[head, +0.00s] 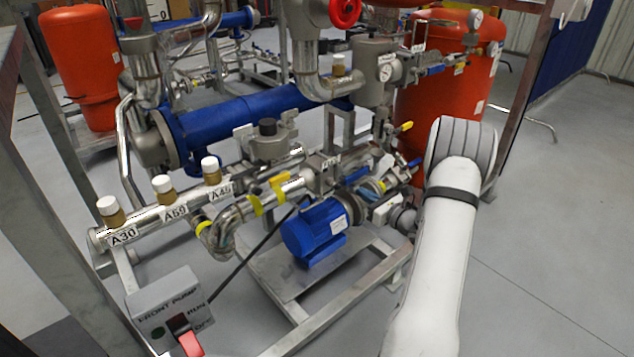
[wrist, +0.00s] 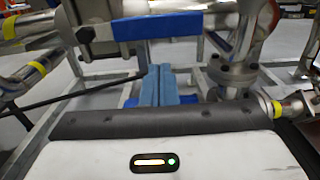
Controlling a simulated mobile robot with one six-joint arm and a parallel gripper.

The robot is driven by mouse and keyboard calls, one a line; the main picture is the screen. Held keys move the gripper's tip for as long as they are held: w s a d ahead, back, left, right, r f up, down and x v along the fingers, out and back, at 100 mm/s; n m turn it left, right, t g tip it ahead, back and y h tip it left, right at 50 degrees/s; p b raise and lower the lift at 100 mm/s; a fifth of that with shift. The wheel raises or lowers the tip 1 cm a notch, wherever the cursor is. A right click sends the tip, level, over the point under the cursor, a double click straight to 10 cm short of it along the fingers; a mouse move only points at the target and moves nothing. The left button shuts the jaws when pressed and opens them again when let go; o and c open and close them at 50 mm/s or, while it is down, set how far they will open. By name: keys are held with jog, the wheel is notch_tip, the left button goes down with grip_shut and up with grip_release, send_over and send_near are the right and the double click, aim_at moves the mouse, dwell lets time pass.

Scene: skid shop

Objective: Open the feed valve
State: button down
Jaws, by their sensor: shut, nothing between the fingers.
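A valve with a long blue lever handle (wrist: 165,25) fills the top of the wrist view. The lever lies level across the picture, with the grey valve body (wrist: 93,30) at its left end. No label saying feed valve is legible. My gripper (wrist: 155,70) shows two light-blue fingers closed together and empty. The fingertips appear just below the lever in the picture; I cannot tell the gap in depth.
Pipes and a steel frame crowd the lever. The head view shows a blue pump motor (head: 317,234), a yellow handle (head: 407,126), a red handwheel (head: 344,11), an orange tank (head: 455,70) and a front pump switch box (head: 165,308). Floor at the right is clear.

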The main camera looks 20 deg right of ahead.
jog(key=v, duration=0.8)
jog(key=shift+r+p, duration=0.2)
jog(key=shift+p, duration=0.1)
jog(key=s+a+r+n+g+y+p, duration=0.3)
jog(key=a+r+n+g+p, duration=0.4)
jog(key=a+r, duration=0.45)
jog(key=s+a+r+n+g+y+p, duration=0.2)
jog(key=s+a+r+n+g+p, duration=0.3)
jog(key=a+r+n, duration=0.5)
jog(key=s+a+r+n+g+h+p, duration=0.5)
jog(key=s+a+r+n+p, duration=0.2)
jog(key=s+a+r+p, duration=0.35)
jog(key=s+d+r+n+t+h+p, duration=0.1)
jog(key=s+d+r+n+h+p, duration=0.1)
jog(key=r, duration=0.4)
jog(key=s+d+r+n+t+h+p, duration=0.1)
jog(key=s+d+r+n+h+p, duration=0.1)
jog(key=r+n+p, duration=0.4)
jog(key=shift+s+r+t+h, duration=0.3)
jog(key=shift+s+h, duration=0.4)
jog(key=shift+h, duration=0.4)
jog(key=shift+s+f, duration=0.1)
